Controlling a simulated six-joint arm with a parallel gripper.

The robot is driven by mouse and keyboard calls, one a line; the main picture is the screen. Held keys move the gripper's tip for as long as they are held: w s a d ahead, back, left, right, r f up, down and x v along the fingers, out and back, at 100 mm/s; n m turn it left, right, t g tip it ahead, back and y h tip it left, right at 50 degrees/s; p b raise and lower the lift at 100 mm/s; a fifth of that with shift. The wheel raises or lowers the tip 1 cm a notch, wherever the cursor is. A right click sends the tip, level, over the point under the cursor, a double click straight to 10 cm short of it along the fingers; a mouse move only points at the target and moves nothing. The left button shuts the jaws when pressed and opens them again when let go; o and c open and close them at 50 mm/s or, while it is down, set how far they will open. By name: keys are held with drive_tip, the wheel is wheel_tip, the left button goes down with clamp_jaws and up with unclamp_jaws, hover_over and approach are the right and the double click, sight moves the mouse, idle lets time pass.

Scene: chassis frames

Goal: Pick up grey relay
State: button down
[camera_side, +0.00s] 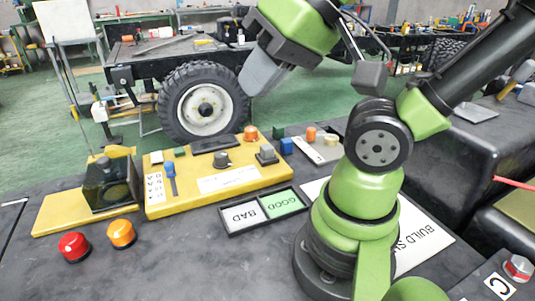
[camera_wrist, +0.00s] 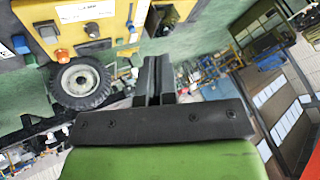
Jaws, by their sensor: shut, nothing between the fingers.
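A grey block (camera_side: 267,154), which looks like the grey relay, sits at the right end of the yellow panel (camera_side: 160,205). It also seems to show at the upper left of the wrist view (camera_wrist: 47,33). A darker round knob (camera_side: 221,160) stands to its left on the panel. My gripper (camera_side: 255,85) is raised well above the panel, apart from the block. In the wrist view its dark fingers (camera_wrist: 153,75) are together with nothing between them.
A black tray marked BAD and GOOD (camera_side: 229,226) lies in front of the panel. Red (camera_side: 74,247) and orange (camera_side: 121,233) buttons stand front left. A dark device (camera_side: 110,185) is on the panel's left. An orange cap (camera_side: 250,132) is behind the block.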

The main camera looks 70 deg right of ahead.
drive_tip(key=c, duration=0.7)
unclamp_jaws()
drive_tip(key=m+g+h, duration=0.2)
drive_tip(key=m+g, duration=0.5)
drive_tip(key=m, duration=1.5)
hover_over(267, 146)
wheel_tip(267, 146, down, 16)
drive_tip(key=shift+m, duration=0.5)
drive_tip(key=f, duration=0.3)
drive_tip(key=s+f, duration=0.1)
drive_tip(key=f, duration=0.1)
drive_tip(key=shift+a+f, duration=0.1)
drive_tip(key=shift+f, duration=0.05)
drive_tip(key=shift+w+f, duration=0.15)
drive_tip(key=shift+f, duration=0.8)
drive_tip(key=shift+w+f, duration=0.2)
drive_tip(key=shift+f, duration=0.7)
drive_tip(key=shift+w+f, duration=0.15)
drive_tip(key=shift+f, duration=0.8)
